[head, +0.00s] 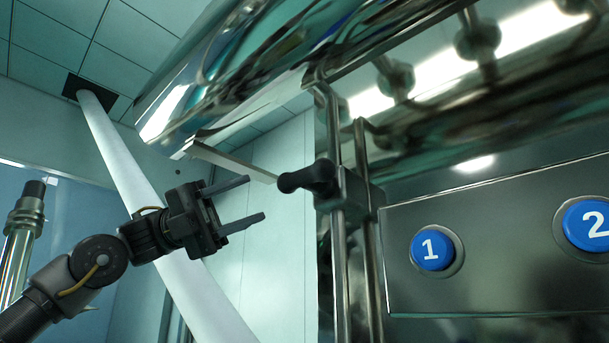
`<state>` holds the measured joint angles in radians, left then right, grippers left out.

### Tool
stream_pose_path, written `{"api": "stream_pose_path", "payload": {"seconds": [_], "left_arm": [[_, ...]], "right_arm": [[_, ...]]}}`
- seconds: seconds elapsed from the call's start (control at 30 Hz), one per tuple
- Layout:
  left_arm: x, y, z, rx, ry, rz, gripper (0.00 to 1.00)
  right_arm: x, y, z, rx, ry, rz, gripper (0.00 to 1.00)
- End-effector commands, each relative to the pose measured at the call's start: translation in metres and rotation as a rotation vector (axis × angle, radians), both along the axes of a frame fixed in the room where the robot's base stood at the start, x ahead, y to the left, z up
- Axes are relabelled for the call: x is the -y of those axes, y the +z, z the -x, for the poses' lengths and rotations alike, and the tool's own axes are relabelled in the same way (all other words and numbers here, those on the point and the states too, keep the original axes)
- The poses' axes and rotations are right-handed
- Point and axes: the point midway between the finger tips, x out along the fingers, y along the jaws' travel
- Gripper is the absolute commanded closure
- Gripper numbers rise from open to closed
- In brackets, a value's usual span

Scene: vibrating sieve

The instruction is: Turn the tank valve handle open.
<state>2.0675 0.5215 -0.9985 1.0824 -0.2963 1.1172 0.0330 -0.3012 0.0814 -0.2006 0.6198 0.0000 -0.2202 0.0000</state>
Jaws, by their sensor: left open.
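A black handle (308,179) with a rounded knob end sticks out to the left from a dark bracket on an upright metal post, at the middle of the head view. It looks like the valve handle, but I cannot tell for sure. My left gripper (256,198) is open and empty, to the left of the handle and slightly lower. Its two fingers point right toward the knob, with a visible gap between fingertips and knob. How the handle joins its bracket is partly hidden. My right gripper is not in view.
A shiny metal tank (240,60) hangs above, with a thin flat bar (232,162) running toward the handle. A steel panel (500,280) with blue buttons 1 (431,249) and 2 (590,224) stands at right. A pale pipe (150,205) runs behind my left arm.

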Motion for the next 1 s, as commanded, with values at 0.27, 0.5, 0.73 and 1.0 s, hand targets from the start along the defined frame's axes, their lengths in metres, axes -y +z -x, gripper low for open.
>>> {"api": "stream_pose_path", "payload": {"seconds": [0.27, 0.5, 0.73, 1.0], "left_arm": [[0.040, 0.013, 0.013, 0.001, -0.003, -0.002, 0.58], [0.079, 0.021, 0.024, 0.001, -0.002, 0.000, 0.58], [0.096, 0.023, 0.029, -0.001, 0.001, 0.002, 0.58], [0.098, 0.023, 0.030, -0.001, 0.001, 0.003, 0.58]], "right_arm": [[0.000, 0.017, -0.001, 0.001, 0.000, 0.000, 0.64], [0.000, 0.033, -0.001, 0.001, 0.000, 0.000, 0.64], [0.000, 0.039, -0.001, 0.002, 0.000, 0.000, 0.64], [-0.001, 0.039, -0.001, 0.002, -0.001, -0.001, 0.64]]}}
